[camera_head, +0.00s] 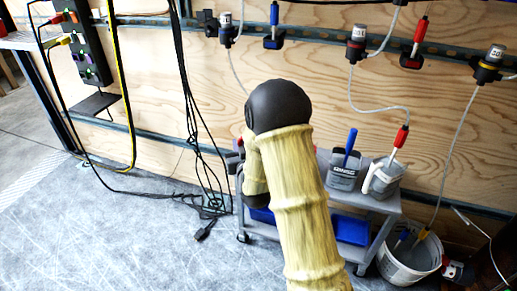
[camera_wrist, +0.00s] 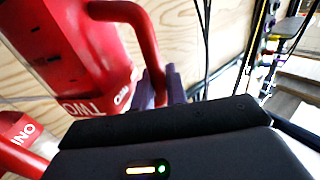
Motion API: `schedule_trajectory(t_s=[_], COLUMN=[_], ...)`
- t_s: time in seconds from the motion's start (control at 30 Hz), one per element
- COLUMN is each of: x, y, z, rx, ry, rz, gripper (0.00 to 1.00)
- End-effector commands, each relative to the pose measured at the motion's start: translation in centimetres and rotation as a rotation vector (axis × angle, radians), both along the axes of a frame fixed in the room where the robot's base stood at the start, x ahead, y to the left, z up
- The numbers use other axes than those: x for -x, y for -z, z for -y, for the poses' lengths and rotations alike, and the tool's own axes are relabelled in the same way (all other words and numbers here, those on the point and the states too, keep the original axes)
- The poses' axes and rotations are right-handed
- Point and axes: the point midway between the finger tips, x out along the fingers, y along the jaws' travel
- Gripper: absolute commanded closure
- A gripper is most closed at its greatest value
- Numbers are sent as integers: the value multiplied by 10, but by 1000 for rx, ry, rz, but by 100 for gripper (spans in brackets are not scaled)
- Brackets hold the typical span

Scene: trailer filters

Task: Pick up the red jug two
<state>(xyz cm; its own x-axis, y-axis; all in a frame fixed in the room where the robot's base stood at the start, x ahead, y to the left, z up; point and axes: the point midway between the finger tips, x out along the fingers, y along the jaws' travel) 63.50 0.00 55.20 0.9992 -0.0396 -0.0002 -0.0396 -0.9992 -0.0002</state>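Red jug two (camera_wrist: 75,55) fills the upper left of the wrist view, very close to my gripper. Its lettering reads upside down, and its red handle (camera_wrist: 140,28) curves down towards my fingers. My gripper (camera_wrist: 160,90) has its purple-grey fingertips at this handle, with red showing between them. Whether they press on it I cannot tell. In the head view my arm hides the red jug, and only a small dark part of my gripper shows beside the forearm.
A second red jug (camera_wrist: 22,140) is at the wrist view's lower left. A grey cart (camera_head: 385,203) carries grey jugs (camera_head: 344,172) beside my arm. A white bucket (camera_head: 408,262) stands at the right. Black cables (camera_head: 190,110) hang left of my arm. Open floor (camera_head: 110,240) lies left.

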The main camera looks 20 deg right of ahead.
Motion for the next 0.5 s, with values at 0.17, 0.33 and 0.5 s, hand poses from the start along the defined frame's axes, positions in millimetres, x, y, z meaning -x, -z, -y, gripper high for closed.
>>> schedule_trajectory(t_s=[0.17, 0.33, 0.5], x=[0, 0, 0], y=[-2, -2, -3], z=[0, 0, 0], rx=[1, 1, 1], ry=[-1, -1, -1], rz=[4, 4, 4], gripper=[100, 100, 100])
